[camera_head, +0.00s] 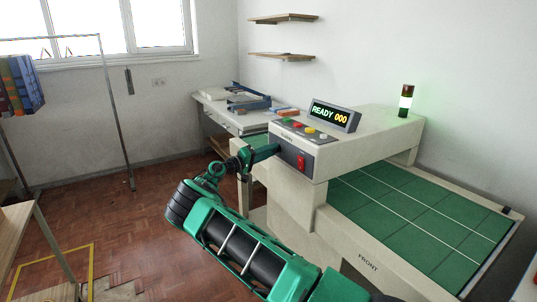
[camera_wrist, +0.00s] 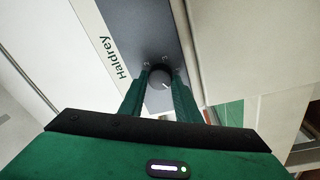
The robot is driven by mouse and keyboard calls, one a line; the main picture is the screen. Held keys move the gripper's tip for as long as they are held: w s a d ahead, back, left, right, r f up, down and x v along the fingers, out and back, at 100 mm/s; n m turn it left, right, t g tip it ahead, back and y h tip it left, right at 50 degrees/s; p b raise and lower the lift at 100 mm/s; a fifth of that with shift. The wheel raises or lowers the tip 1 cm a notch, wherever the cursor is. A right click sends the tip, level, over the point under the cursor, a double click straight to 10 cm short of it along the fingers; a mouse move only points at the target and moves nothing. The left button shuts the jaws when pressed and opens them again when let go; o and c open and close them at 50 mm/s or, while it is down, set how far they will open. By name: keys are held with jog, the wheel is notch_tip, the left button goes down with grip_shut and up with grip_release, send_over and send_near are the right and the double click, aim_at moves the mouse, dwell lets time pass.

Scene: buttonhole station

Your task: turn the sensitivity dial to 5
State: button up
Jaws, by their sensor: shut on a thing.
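In the head view my gripper (camera_head: 272,150) reaches the left side of the machine's control box (camera_head: 310,158), and the dial is hidden there.
The display (camera_head: 333,115) reads "READY 000". Several coloured buttons (camera_head: 298,126) and a red switch (camera_head: 301,161) sit on the box. A green belt (camera_head: 420,215) lies to the right; a signal lamp (camera_head: 405,101) glows green. A side table (camera_head: 240,122) stands behind. Floor at left is largely open.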

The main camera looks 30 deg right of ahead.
jog(key=shift+f, duration=0.45)
jog(key=o, duration=1.1)
jog(key=shift+c, duration=0.2)
jog(key=shift+r, duration=0.15)
jog(key=shift+a, duration=0.1)
jog(key=a+f, duration=0.1)
jog(key=a, duration=0.9)
jog(key=shift+s+a, duration=0.3)
jog(key=shift+a, duration=0.05)
jog(key=shift+f, duration=0.1)
